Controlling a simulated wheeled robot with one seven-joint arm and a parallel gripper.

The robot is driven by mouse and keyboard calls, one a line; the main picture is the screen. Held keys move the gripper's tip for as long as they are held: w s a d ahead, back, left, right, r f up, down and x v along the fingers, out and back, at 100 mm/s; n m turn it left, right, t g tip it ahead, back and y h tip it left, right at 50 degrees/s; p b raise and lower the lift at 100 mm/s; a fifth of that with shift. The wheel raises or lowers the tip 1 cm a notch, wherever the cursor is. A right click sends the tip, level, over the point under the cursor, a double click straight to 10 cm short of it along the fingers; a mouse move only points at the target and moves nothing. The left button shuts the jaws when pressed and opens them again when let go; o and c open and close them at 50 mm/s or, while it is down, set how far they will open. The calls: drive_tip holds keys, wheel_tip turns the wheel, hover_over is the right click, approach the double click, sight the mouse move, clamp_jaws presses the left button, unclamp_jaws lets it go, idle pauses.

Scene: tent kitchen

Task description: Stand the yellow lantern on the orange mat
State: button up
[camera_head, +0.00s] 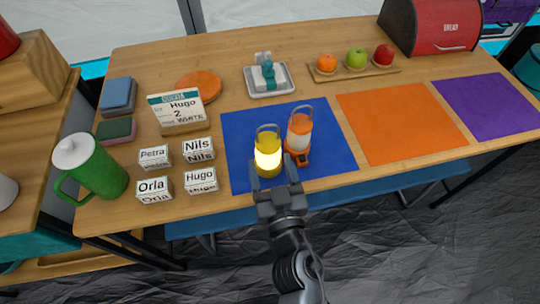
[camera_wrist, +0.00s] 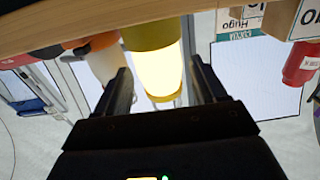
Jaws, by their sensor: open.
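The yellow lantern (camera_head: 268,152) stands lit and upright on the blue mat (camera_head: 236,130), with an orange lantern (camera_head: 299,130) close on its right. The orange mat (camera_head: 400,124) lies bare to the right of the blue mat. My gripper (camera_head: 276,185) is at the near side of the yellow lantern, low over the mat's front edge. In the wrist view the yellow lantern (camera_wrist: 158,68) shows between my two open fingers (camera_wrist: 160,85); I cannot tell whether they touch it. The orange lantern (camera_wrist: 103,62) shows just beyond one finger.
A purple mat (camera_head: 492,104) lies right of the orange mat. Behind stand a fruit board (camera_head: 380,69), a butter dish (camera_head: 268,78) and a red bread box (camera_head: 432,25). Name cards such as Hugo (camera_head: 201,180) and a green jug (camera_head: 95,168) are at left.

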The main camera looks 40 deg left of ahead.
drive_tip(key=b+x, duration=0.1)
drive_tip(key=x, duration=0.3)
drive_tip(key=shift+w+a, duration=0.1)
drive_tip(key=shift+w, duration=0.15)
drive_tip(key=c, duration=1.3)
drive_tip(key=shift+o, duration=0.2)
drive_tip(key=shift+r, duration=0.1)
